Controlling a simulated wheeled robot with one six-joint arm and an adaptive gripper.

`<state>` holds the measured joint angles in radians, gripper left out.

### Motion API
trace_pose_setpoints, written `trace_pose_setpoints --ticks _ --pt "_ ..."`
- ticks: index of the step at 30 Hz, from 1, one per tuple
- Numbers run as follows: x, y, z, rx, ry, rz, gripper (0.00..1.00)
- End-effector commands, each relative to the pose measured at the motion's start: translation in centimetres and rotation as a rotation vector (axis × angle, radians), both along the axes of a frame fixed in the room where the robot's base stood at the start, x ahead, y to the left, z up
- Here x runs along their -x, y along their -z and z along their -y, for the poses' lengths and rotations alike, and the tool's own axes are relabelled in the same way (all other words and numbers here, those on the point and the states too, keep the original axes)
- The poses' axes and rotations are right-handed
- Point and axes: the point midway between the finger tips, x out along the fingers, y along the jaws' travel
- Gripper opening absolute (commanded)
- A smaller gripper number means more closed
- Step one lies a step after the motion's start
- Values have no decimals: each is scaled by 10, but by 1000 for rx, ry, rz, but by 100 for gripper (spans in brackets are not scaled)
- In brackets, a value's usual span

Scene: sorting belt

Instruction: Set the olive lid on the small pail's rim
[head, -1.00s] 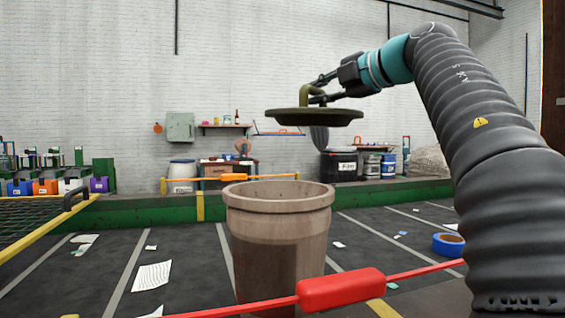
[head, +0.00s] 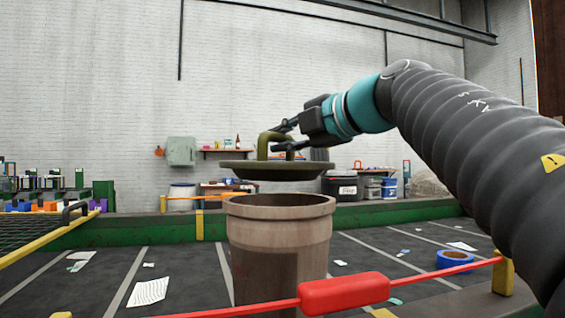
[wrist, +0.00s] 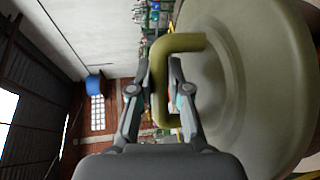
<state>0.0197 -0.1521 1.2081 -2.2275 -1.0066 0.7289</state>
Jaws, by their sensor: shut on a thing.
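The olive lid (head: 250,172) is a round disc with a bent bar handle on top. My gripper (head: 284,137) is shut on that handle and holds the lid roughly level in the air. The small pail (head: 279,240) is a brownish upright tub, open at the top, standing on the dark belt. The lid hangs just above the pail's rim (head: 280,207), apart from it and slightly to the left in the head view. In the wrist view my gripper (wrist: 160,85) has its fingers on either side of the handle, with the lid (wrist: 270,80) at the right.
A red bar (head: 345,294) on a cord crosses in front of the pail. A roll of blue tape (head: 455,260) and paper scraps (head: 148,292) lie on the belt. A yellow-edged mesh (head: 35,228) is at the left. Space around the lid looks clear.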

Motion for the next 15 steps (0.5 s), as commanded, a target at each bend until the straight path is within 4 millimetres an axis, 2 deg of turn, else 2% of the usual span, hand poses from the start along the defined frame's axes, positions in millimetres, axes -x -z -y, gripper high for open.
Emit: trace_pose_setpoints --ticks 1,6,15 --pt "0 10 0 -1 0 -2 0" --pt "0 32 0 -1 0 -1 0" --pt "0 33 0 0 1 0 0"
